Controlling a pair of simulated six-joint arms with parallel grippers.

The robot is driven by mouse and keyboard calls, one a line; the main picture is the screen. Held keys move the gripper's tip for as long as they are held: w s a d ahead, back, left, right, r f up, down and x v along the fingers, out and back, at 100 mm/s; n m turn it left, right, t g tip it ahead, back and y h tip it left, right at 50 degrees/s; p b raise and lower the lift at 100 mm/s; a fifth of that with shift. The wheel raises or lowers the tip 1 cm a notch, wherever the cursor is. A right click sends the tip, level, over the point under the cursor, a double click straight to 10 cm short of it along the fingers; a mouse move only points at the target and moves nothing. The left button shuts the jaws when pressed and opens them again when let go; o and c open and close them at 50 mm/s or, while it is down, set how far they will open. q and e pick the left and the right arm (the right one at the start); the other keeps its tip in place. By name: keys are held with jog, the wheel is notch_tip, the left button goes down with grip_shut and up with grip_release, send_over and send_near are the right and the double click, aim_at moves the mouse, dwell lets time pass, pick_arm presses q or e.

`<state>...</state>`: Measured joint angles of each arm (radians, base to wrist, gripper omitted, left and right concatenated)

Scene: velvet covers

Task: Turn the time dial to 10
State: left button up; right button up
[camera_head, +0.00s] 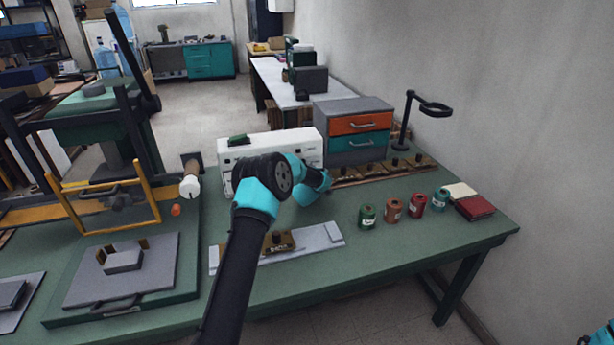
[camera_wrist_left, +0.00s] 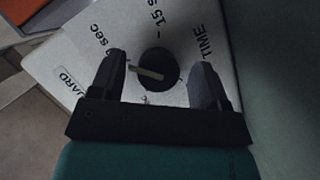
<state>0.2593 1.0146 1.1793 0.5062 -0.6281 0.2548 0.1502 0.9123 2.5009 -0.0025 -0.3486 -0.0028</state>
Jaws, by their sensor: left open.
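The white control box (camera_head: 290,140) stands on the green bench, partly hidden by my left arm. In the left wrist view its panel (camera_wrist_left: 70,50) carries a round black time dial (camera_wrist_left: 158,68) with a pale pointer bar, lying nearly level across it. The labels "TIME", "15 s" and a partly covered "0 sec" are around the dial. My left gripper (camera_wrist_left: 160,62) is open, one finger on each side of the dial, with gaps visible; the left finger is close to "0 sec". In the head view this gripper (camera_head: 316,182) is at the box front.
A grey drawer unit (camera_head: 355,115) stands right of the box. Several coloured spools (camera_head: 393,210) stand on the right of the bench. A grey plate with a brass piece (camera_head: 279,241) lies in front. A yellow-framed press stands at left.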

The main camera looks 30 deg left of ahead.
pick_arm(q)
jog(key=shift+w, duration=0.1)
jog(key=shift+c, duration=0.3)
jog(key=c, duration=0.9)
jog(key=shift+o, duration=0.2)
jog(key=shift+n, duration=0.3)
jog(key=shift+n+t, duration=0.3)
jog(key=o, duration=0.9)
